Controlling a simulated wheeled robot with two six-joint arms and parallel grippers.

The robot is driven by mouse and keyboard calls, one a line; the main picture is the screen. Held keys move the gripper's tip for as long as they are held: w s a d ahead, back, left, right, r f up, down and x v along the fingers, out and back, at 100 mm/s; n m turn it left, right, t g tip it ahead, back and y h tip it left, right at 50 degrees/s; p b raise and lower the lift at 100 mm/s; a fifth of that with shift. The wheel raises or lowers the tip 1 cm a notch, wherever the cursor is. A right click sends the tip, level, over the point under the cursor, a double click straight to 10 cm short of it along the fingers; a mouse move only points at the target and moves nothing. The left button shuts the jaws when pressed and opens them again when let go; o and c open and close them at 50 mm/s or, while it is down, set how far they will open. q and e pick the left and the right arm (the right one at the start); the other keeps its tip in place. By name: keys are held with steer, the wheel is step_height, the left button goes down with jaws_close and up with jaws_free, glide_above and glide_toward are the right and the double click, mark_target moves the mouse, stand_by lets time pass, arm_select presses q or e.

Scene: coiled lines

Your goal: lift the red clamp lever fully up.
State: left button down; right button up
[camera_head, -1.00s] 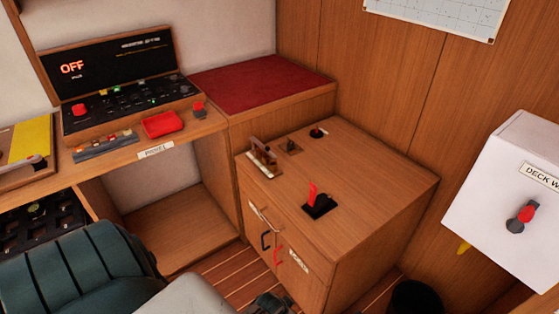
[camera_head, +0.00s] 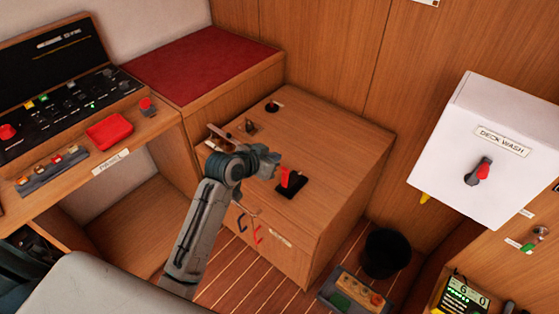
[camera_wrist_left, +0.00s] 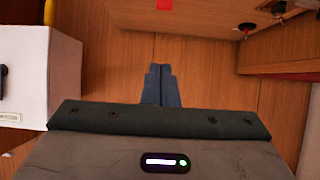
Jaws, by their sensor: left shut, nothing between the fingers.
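The red clamp lever (camera_head: 290,178) stands up from a black base (camera_head: 292,187) on top of the wooden cabinet (camera_head: 345,150). My left gripper (camera_head: 275,162) is just left of the lever in the head view; whether they touch cannot be told there. In the left wrist view the fingers (camera_wrist_left: 161,69) are shut with nothing between them. A red piece, likely the lever (camera_wrist_left: 164,4), shows at the top edge of that view, apart from the fingertips. My right gripper is in neither view.
A white deck wash box (camera_head: 470,140) is on the right. A dark bin (camera_head: 386,252) stands on the floor beside the cabinet. Small fittings (camera_head: 272,106) sit on the cabinet's back part. The cabinet top right of the lever is clear.

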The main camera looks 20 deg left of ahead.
mark_target(284, 169)
arm_select(q)
steer(key=w+f+p, duration=0.1)
steer(key=w+f, duration=0.1)
steer(key=w+d+f+p, duration=0.1)
steer(key=f, duration=0.1)
steer(key=w+d+f+p, duration=0.1)
steer(key=w+f, duration=0.1)
steer(key=f, duration=0.1)
steer(key=shift+w+p, duration=0.3)
steer(key=shift+w, duration=0.05)
steer(key=shift+s+a+f, duration=0.15)
steer(key=shift+s+f, duration=0.2)
steer(key=shift+s, duration=0.2)
steer(key=shift+w+f, duration=0.1)
